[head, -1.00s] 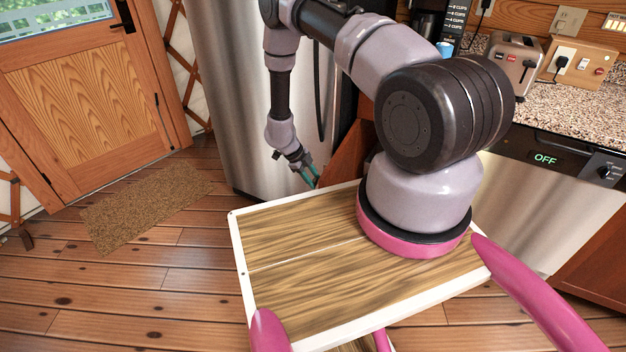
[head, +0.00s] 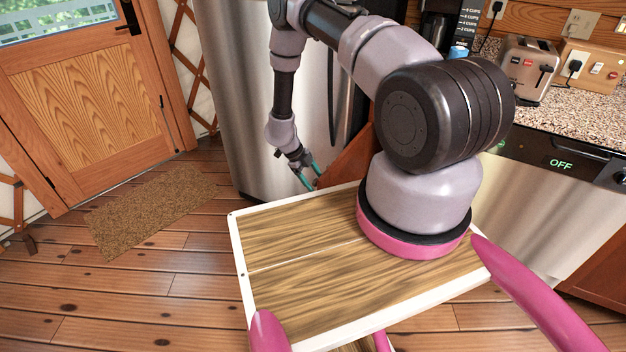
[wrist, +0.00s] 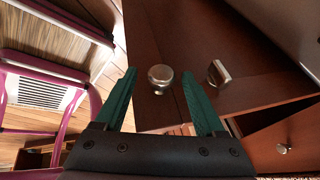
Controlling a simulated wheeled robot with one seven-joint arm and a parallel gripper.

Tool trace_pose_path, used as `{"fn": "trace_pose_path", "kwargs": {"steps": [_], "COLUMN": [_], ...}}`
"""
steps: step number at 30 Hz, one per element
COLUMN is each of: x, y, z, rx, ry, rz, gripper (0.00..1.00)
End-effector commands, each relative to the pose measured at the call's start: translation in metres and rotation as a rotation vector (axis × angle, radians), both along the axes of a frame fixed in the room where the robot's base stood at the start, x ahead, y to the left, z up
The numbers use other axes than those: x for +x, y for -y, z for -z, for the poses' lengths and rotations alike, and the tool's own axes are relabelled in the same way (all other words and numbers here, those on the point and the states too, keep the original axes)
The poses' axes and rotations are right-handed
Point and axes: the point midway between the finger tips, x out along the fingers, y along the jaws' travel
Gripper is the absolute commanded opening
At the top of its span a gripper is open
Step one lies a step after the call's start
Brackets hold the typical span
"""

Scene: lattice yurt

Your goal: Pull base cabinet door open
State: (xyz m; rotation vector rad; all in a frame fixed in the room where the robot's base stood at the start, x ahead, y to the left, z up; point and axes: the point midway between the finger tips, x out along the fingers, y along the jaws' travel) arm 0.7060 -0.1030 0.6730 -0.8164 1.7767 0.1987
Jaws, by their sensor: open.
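The reddish-brown cabinet front (head: 347,158) shows in the head view between the fridge and my arm, much of it hidden by my arm. My gripper (head: 314,181) is low beside its left edge, with teal fingers apart. In the wrist view, a round metal knob (wrist: 160,75) on a dark brown panel (wrist: 180,35) appears between the open fingers of my gripper (wrist: 159,73). I cannot tell whether they touch it. A second metal knob (wrist: 218,73) is just right of the right finger. How far the door stands open is unclear.
A steel fridge (head: 260,100) stands left of the cabinet. A dishwasher (head: 530,205) is under the speckled counter at right. Another brown front with a knob (wrist: 283,148) is at lower right in the wrist view. A doormat (head: 150,208) lies on open plank floor at left.

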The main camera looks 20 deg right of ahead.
Motion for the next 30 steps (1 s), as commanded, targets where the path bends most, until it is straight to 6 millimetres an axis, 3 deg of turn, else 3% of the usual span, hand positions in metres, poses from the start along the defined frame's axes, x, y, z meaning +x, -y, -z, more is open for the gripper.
{"fn": "trace_pose_path", "kwargs": {"steps": [10,21,30], "x": [0.003,0.013,0.016], "y": [-0.003,-0.033,-0.046], "z": [-0.009,-0.071,-0.096], "rx": [0.0,0.0,-0.001], "ry": [0.003,0.004,0.001], "rz": [0.0,-0.001,0.0], "gripper": [0.71,0.71,0.71]}}
